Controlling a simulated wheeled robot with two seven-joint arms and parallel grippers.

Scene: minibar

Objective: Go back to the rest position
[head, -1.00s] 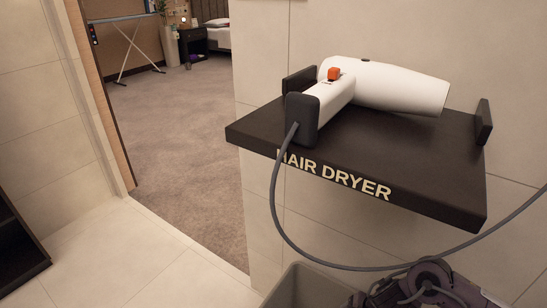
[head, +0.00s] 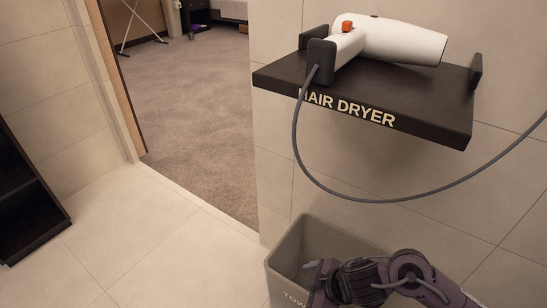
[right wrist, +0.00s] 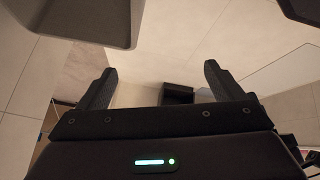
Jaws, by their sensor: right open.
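My right arm comes in from the lower right in the head view, in front of a grey bin (head: 285,262) whose side lettering starts with "TOW". The fingers cannot be made out clearly there. In the right wrist view my right gripper (right wrist: 158,82) is open, its two dark fingers wide apart with nothing between them. My left gripper is not in view. A white hair dryer (head: 400,42) with an orange switch lies on a black shelf (head: 440,117) marked "HAIR DRYER", above and apart from my right arm.
The dryer's grey cord (head: 345,197) hangs in a loop below the shelf, close above my right arm. A dark open cabinet (head: 30,215) stands at the left. The tiled floor (head: 150,235) between is clear, and a doorway leads to a carpeted room (head: 195,95).

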